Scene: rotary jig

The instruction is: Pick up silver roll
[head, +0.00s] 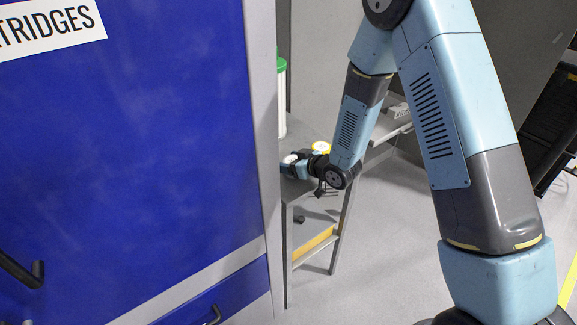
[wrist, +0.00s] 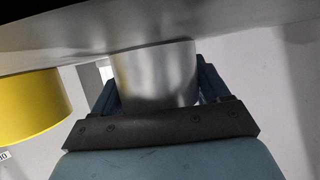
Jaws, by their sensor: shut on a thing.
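The silver roll (wrist: 155,75) is a shiny metallic cylinder in the middle of the wrist view. My gripper (wrist: 157,82) is shut on it, with one blue-grey finger on each side. The roll's upper end in the picture borders a grey surface; I cannot tell whether they touch. In the head view my gripper (head: 297,164) is small and low over the grey table, partly hidden by the arm's last links. The roll is not clear there.
A yellow roll (wrist: 32,112) is to the left in the wrist view. The grey table (head: 314,126) also carries a white container with a green lid (head: 281,95). A big blue cabinet (head: 130,130) fills the head view's left side. Open floor (head: 385,235) lies right of the table.

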